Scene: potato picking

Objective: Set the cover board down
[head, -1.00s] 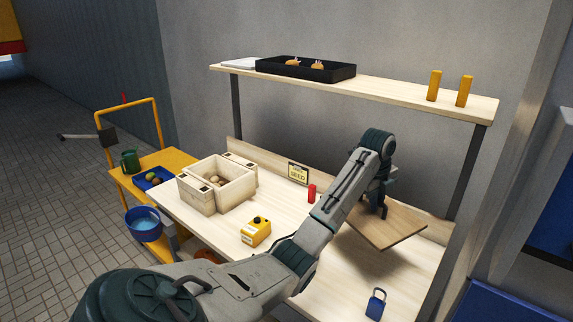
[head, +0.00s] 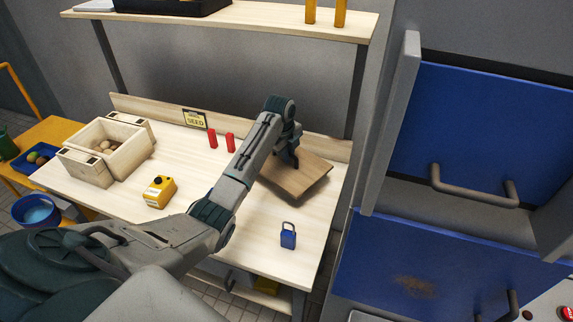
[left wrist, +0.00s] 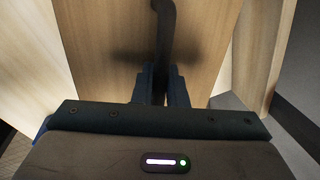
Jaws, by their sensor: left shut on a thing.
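The cover board (head: 305,180) is a flat brown wooden panel over the back right of the pale workbench (head: 215,240). A shadow lies along its lower edge; I cannot tell whether it touches the bench. My left gripper (head: 290,160) is above the board and shut on its dark handle. In the left wrist view, the fingers of the left gripper (left wrist: 162,88) close around the handle, with the board (left wrist: 105,50) filling much of the view behind. My right gripper is not in view.
A wooden box (head: 128,150) with potatoes stands at the bench's left. Near it are a yellow device (head: 159,192), two red cylinders (head: 213,139) and a seed sign (head: 194,118). A blue cabinet (head: 480,130) is to the right.

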